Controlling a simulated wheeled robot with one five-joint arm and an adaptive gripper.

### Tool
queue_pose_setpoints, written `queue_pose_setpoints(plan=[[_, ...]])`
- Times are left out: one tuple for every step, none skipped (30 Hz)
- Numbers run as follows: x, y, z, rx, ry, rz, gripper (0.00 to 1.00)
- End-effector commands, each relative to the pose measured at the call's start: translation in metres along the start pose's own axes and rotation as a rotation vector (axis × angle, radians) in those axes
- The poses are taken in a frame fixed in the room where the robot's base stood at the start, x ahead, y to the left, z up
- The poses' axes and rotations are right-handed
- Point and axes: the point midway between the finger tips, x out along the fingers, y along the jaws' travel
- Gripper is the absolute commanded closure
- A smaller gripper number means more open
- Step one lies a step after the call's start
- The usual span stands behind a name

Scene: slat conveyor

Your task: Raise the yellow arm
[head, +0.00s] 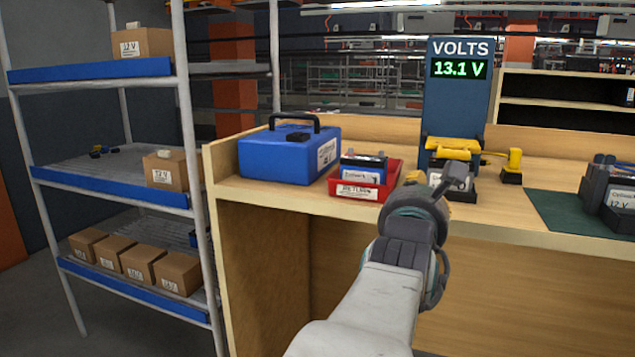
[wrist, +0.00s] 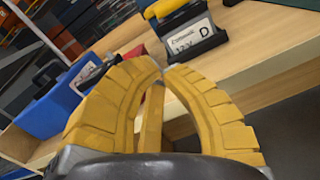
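The yellow arm (head: 452,148) lies roughly level across the top of the battery at the foot of the blue volt meter post (head: 455,105), whose display reads 13.1 V. In the wrist view the yellow arm (wrist: 165,8) shows at the top edge, above the labelled battery (wrist: 192,38). My gripper (wrist: 162,68) has its yellow fingertips almost together, with nothing seen between them. It is in front of the bench, short of the battery and apart from the yellow arm. In the head view my wrist hides most of the gripper and part of the battery.
A red return tray (head: 365,190) with a battery and a blue case (head: 288,155) stand left on the bench (head: 285,195). A small yellow tool (head: 513,160) stands right of the meter. A green mat (head: 570,212) and another battery (head: 621,195) are farther right. Shelving stands far left.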

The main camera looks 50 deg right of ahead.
Motion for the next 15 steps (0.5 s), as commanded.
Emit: queue_pose_setpoints(plan=[[0.0004,-0.0055,-0.0021,-0.023,-0.013,-0.009,1.0],[0.0006,-0.0073,-0.0013,-0.036,-0.019,-0.013,1.0],[0.0007,-0.0094,-0.0002,-0.049,-0.026,-0.017,1.0],[0.0008,-0.0106,0.0005,-0.058,-0.03,-0.02,1.0],[0.0009,-0.0115,0.0012,-0.065,-0.034,-0.022,1.0],[0.0009,-0.0123,0.0019,-0.071,-0.037,-0.023,1.0],[0.0009,-0.0127,0.0023,-0.075,-0.039,-0.024,1.0],[0.0009,-0.013,0.0026,-0.078,-0.04,-0.025,1.0],[0.001,-0.0131,0.003,-0.08,-0.041,-0.025,1.0],[0.001,-0.0131,0.0031,-0.081,-0.041,-0.026,1.0],[0.001,-0.0131,0.0033,-0.081,-0.041,-0.025,1.0],[0.001,-0.013,0.0033,-0.081,-0.041,-0.025,1.0],[0.001,-0.0129,0.0033,-0.081,-0.041,-0.025,1.0],[0.001,-0.0129,0.0033,-0.08,-0.041,-0.025,1.0],[0.001,-0.0129,0.0032,-0.08,-0.04,-0.025,1.0]])
